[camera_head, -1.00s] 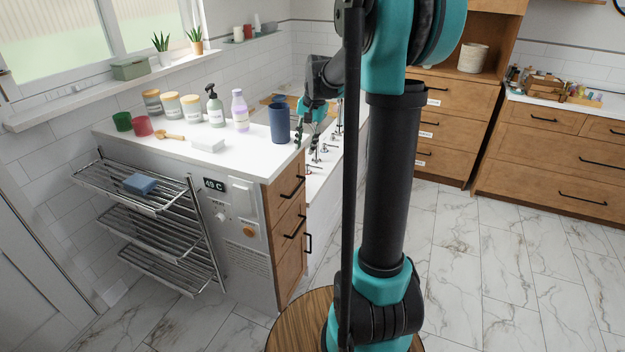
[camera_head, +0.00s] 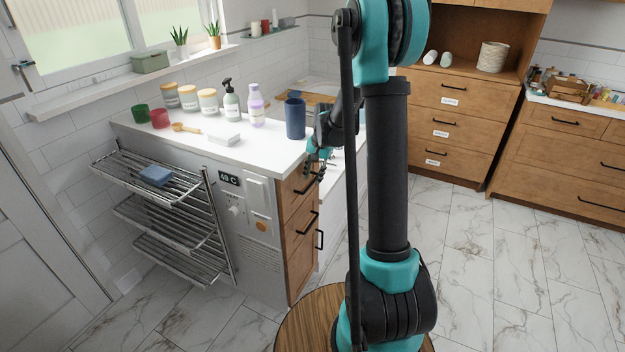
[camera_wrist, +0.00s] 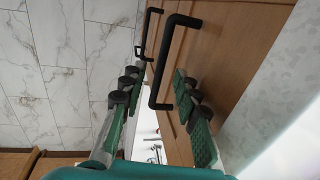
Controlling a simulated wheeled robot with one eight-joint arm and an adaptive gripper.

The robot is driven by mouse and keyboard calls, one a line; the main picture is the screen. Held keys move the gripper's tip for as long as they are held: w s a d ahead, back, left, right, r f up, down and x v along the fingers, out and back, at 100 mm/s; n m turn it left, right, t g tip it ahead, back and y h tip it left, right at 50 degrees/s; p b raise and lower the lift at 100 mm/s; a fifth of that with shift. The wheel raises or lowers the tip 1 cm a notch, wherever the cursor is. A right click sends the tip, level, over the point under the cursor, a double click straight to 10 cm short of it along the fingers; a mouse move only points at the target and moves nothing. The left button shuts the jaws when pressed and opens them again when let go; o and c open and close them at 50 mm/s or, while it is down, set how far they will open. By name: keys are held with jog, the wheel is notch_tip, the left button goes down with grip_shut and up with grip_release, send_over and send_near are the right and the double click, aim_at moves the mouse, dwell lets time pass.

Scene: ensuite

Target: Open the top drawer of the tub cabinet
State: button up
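The tub cabinet (camera_head: 250,210) has a white top and wooden drawers on its right-hand end. The top drawer (camera_head: 291,192) looks closed, its black handle partly behind my gripper in the head view. My gripper (camera_head: 316,170) is at that drawer front, just below the counter edge. In the wrist view my gripper (camera_wrist: 158,88) is open, with one green-padded finger on each side of the top drawer's black bar handle (camera_wrist: 172,60). The handle lies between the fingers in the picture; I cannot tell whether they touch it. Lower handles (camera_wrist: 148,28) show further left.
A dark blue cup (camera_head: 295,118) stands on the counter near my gripper. Bottles, jars and a soap block (camera_head: 224,138) stand further left. A metal towel rack (camera_head: 165,215) is on the cabinet's side. Marble-patterned floor (camera_head: 480,265) is clear on the right.

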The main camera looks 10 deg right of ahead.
jog(key=shift+w+a+f, duration=0.1)
jog(key=shift+a+f, duration=0.05)
jog(key=shift+f, duration=0.7)
grip_shut()
